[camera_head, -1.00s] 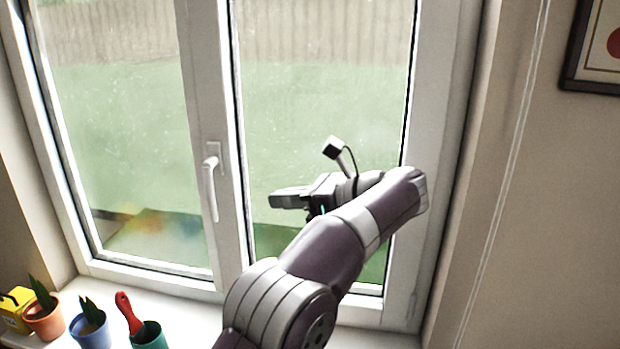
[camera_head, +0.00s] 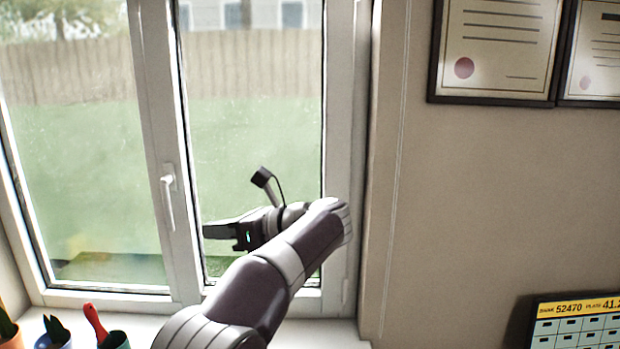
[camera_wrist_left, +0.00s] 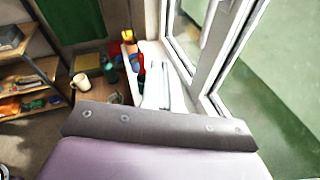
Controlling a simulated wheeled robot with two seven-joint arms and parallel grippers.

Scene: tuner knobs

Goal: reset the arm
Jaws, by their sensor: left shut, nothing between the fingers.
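My left arm (camera_head: 262,287) reaches up from the bottom of the head view in front of the window. My left gripper (camera_head: 208,231) points to the left in front of the right-hand pane, below and to the right of the white window handle (camera_head: 168,200). Its fingers are closed with nothing between them, and it appears clear of the handle. In the left wrist view, a grey and purple part of my own arm fills the bottom, and the fingertips do not show. My right gripper is not in view.
A white sill (camera_head: 300,331) runs below the window with a blue pot (camera_head: 52,340) and a green pot holding a red-handled tool (camera_head: 95,322). Framed certificates (camera_head: 497,45) hang on the right wall above a yellow-topped panel (camera_head: 580,308). The wrist view shows shelves (camera_wrist_left: 22,75) and a mug (camera_wrist_left: 80,82).

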